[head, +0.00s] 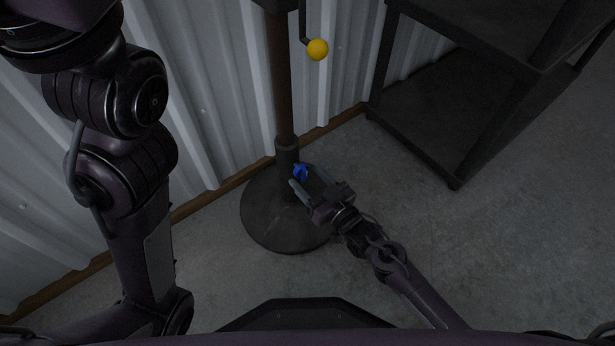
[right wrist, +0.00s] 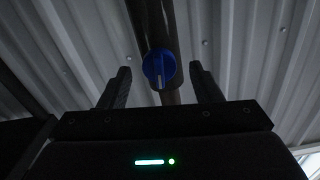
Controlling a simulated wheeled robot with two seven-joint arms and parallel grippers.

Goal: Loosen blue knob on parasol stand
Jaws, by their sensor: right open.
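The blue knob (head: 301,172) sits low on the parasol stand (head: 262,222), just above its round dark base. In the right wrist view the blue knob (right wrist: 159,68) shows face-on with a pale line on it, in front of the pole (right wrist: 152,22). My right gripper (head: 302,181) reaches in from the lower right and is open, with its fingertips beside the knob. In the right wrist view its two fingers (right wrist: 158,84) stand apart to the left and right of the knob, with gaps on both sides. My left arm is at the left; its gripper does not show clearly.
A corrugated metal wall (head: 222,90) stands close behind the stand. A dark shelf unit (head: 455,110) is at the upper right. A yellow ball (head: 317,49) on a bent crank hangs by the pole higher up. Concrete floor (head: 500,250) is clear at the right.

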